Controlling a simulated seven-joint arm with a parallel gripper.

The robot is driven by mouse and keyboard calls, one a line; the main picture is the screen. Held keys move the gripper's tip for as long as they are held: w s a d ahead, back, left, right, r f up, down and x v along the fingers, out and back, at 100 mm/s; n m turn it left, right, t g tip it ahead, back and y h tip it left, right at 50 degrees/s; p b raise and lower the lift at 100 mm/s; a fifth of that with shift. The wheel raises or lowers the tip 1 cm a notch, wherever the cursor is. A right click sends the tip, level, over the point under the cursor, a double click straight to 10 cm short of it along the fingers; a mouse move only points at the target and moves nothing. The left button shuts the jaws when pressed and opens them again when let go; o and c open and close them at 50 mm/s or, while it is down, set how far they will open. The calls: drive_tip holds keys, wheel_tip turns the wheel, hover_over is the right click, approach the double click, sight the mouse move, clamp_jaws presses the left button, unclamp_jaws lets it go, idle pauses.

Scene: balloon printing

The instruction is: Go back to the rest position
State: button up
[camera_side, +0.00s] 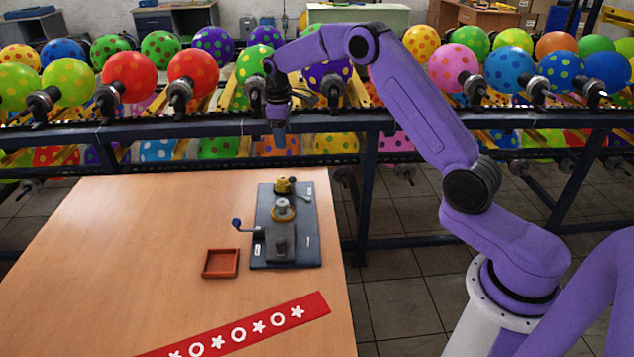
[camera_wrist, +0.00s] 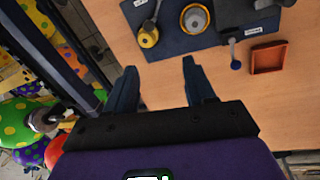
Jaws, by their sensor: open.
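My purple arm reaches over from the right in the side view, and my gripper (camera_side: 279,130) hangs pointing down near the far edge of the table, in front of the balloon rack. In the wrist view my gripper (camera_wrist: 158,88) shows two dark fingers spread apart with nothing between them. Below them lie the table edge and bare wood. The fingers are apart from the dark fixture plate (camera_side: 262,255), which also shows at the top of the wrist view (camera_wrist: 165,45).
The plate carries a yellow knob (camera_side: 285,185), a ring piece (camera_side: 283,210) and a blue-tipped lever (camera_side: 238,224). A small orange-brown tray (camera_side: 221,264) and a red patterned strip (camera_side: 245,332) lie on the table (camera_side: 130,240). A rack of balloons (camera_side: 130,75) runs behind. The table's left is clear.

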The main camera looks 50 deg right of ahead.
drive_tip(key=s+a+r+n+y, duration=0.1)
drive_tip(key=s+a+r, duration=0.2)
drive_tip(key=s+a, duration=0.6)
drive_tip(key=s+a+r+n, duration=0.2)
drive_tip(key=s+a+r, duration=0.2)
drive_tip(key=s+a, duration=0.55)
drive_tip(key=s+d+f+n, duration=0.1)
drive_tip(key=s+d, duration=0.2)
drive_tip(key=s, duration=1.1)
drive_tip(key=s+d+n+g+y, duration=0.1)
drive_tip(key=s+d, duration=0.1)
drive_tip(key=s, duration=1.3)
drive_tip(key=shift+d+f+n, duration=0.35)
drive_tip(key=shift+d+n, duration=0.05)
